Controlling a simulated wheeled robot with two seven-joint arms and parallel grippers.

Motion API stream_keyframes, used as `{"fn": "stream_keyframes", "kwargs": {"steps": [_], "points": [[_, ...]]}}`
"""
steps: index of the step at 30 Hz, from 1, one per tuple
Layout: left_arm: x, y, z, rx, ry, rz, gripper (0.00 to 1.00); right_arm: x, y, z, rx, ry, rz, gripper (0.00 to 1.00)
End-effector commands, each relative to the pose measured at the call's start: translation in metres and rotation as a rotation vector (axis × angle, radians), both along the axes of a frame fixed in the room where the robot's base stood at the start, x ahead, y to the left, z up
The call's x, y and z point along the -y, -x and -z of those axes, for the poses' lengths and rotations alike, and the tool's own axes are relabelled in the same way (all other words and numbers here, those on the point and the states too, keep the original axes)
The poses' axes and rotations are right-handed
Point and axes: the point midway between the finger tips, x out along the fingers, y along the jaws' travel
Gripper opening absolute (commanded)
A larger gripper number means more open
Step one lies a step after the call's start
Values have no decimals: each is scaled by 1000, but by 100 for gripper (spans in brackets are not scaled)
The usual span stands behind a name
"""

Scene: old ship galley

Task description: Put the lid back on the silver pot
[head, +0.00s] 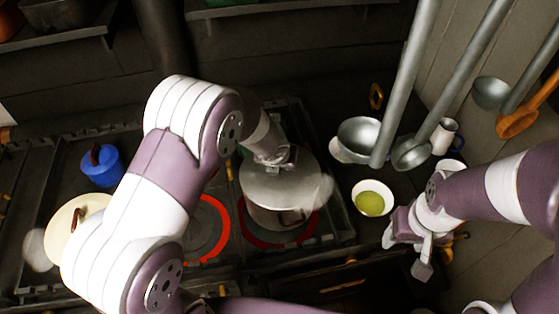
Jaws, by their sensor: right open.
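The silver pot (262,217) stands on the stove, over a red-ringed burner right of centre. A flat grey round lid (272,187) covers the pot's top as seen from here; I cannot tell whether it is fully seated. A dark handle shows at the pot's front. My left gripper (287,158) is at the far part of the lid, partly hidden by its own arm, and its jaws are too small to read. My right gripper (434,259) is open and empty, right of the stove, apart from the pot.
A cream-lidded pot (65,221) and a blue pot (101,168) stand on the stove's left. A second red-ringed burner (217,229) is bare. A bowl with yellow-green contents (370,203), a metal bowl (360,137) and a white mug (444,137) are at right, below hanging ladles (412,152).

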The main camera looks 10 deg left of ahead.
Motion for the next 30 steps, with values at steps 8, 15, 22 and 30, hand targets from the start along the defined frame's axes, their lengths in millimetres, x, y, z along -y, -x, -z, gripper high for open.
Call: {"fn": "stream_keyframes", "kwargs": {"steps": [8, 15, 22, 30], "points": [[0, 0, 0, 1, 1, 0, 0, 0, 0, -1, 0, 0, 0, 58], [0, 0, 0, 1, 0, 0, 63, 0, 0, -1, 0, 0, 0, 58], [0, 0, 1, -1, 0, 0, 72, 0, 0, -1, 0, 0, 0, 58], [0, 0, 1, 0, 0, 0, 88, 0, 0, -1, 0, 0, 0, 58]]}}
